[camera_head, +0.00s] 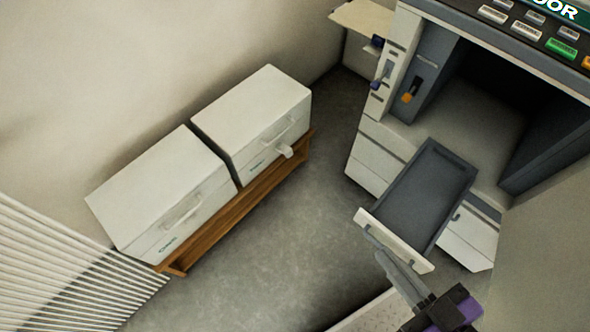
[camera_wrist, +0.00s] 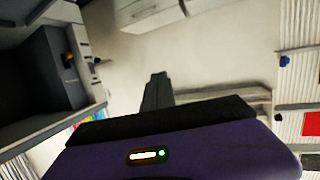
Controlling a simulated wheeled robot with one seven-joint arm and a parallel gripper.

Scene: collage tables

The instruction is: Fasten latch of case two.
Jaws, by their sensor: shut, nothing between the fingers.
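Two white cases stand side by side on a low wooden bench: a left case (camera_head: 160,190) and a right case (camera_head: 252,115). A small pale latch-like tab (camera_head: 286,151) sticks out from the front of the right case. The left case has a handle on its front, and no tab sticks out there. The labels are too small to read, so I cannot tell which is case two. My gripper (camera_head: 384,260) is shut and empty, at the lower right by the drawer front, well apart from both cases. Its closed fingers also show in the wrist view (camera_wrist: 157,80).
The wooden bench (camera_head: 222,233) stands against the wall. An open grey drawer (camera_head: 425,195) juts from a white cabinet (camera_head: 370,150) at the right, close to my gripper. A white slatted panel (camera_head: 60,280) is at the lower left. Grey floor (camera_head: 285,245) between bench and cabinet is clear.

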